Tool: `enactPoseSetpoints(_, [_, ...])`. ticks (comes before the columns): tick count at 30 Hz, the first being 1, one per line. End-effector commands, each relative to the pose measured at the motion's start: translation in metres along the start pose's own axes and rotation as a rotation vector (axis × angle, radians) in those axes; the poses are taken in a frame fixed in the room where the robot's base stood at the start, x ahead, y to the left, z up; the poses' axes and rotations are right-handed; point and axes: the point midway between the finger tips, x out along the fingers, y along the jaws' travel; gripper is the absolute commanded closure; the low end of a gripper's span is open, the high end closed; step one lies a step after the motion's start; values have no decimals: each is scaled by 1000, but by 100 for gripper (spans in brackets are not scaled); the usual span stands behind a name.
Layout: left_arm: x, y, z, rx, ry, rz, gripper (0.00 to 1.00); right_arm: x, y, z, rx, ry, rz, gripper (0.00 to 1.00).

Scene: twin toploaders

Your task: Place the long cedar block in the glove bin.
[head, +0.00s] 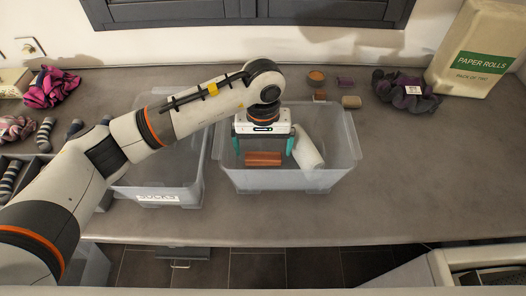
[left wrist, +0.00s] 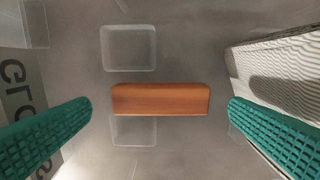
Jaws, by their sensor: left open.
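The long cedar block (head: 263,159) is orange-brown and lies inside the right-hand clear bin (head: 347,176). The left wrist view shows the block (left wrist: 160,99) lying crosswise between my fingers, and part of a label beginning "GLO" on the bin (left wrist: 18,95). My left gripper (head: 263,149) is inside this bin, above the block. Its teal fingers are open, with a gap at each end of the block. My right gripper is not in view.
A white roll (head: 308,148) leans in the same bin, right of my gripper. A second clear bin (head: 185,180), labelled SOCKS, stands to the left under my arm. Small blocks (head: 316,77), a dark scrunchie (head: 406,91) and a paper-rolls pack (head: 478,50) stand behind. The counter's right side is clear.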

Motion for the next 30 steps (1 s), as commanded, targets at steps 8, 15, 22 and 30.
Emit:
enactPoseSetpoints(8, [-59,0,1,0,-6,-1,0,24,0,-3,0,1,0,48])
enactPoseSetpoints(15, [-90,0,0,0,-2,-1,0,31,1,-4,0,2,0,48])
enactPoseSetpoints(22, [-95,0,0,-1,1,0,0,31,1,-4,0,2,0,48])
enactPoseSetpoints(30, [-103,0,0,-1,0,0,0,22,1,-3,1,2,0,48])
